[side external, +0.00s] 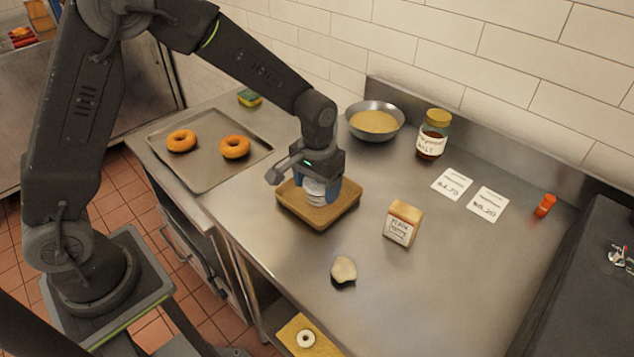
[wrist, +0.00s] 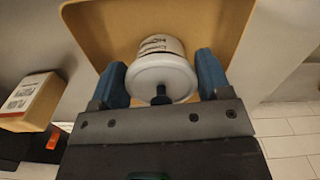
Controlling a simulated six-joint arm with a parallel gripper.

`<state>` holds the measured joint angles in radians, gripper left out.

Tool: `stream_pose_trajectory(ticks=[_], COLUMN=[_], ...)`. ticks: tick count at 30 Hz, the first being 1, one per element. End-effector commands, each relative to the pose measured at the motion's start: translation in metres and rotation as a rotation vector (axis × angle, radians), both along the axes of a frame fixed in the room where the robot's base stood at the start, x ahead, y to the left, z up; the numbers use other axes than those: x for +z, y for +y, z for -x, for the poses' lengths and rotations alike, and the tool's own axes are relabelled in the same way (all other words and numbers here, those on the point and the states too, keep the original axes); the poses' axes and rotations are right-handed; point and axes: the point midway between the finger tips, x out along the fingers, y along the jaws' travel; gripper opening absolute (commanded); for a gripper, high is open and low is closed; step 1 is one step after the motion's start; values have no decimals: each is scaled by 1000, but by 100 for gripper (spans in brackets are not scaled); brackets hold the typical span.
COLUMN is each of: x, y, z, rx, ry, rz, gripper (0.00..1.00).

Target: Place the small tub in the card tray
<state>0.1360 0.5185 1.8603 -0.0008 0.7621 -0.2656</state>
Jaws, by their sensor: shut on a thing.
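The small tub (wrist: 160,75) is white with dark print and a pale lid. It sits between the two blue fingertips of my gripper (wrist: 161,84) in the wrist view. In the side view my gripper (side external: 318,188) points down over the card tray with the tub (side external: 315,196) in it. The card tray (side external: 341,213) is tan and shallow with raised sides. It also fills the upper part of the wrist view (wrist: 214,22). The tub is within the tray's outline; whether its base touches the tray floor I cannot tell.
A small carton (side external: 403,224) stands right of the tray, with a pale lump (side external: 343,270) in front. A metal baking tray (side external: 205,165) with two bagels lies left. A steel bowl (side external: 375,121) and malt jar (side external: 433,135) stand behind. The right counter front is clear.

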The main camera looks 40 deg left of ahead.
Motion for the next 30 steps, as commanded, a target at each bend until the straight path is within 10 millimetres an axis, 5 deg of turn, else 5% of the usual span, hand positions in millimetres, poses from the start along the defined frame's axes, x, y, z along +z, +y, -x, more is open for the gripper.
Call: stream_pose_trajectory(ticks=[9, 18, 30], x=[-1, 3, 77], y=[0, 0, 0], z=[0, 0, -1], rx=[0, 0, 0], ry=[1, -1, -5], rz=[0, 0, 0], gripper=[96, 96, 96])
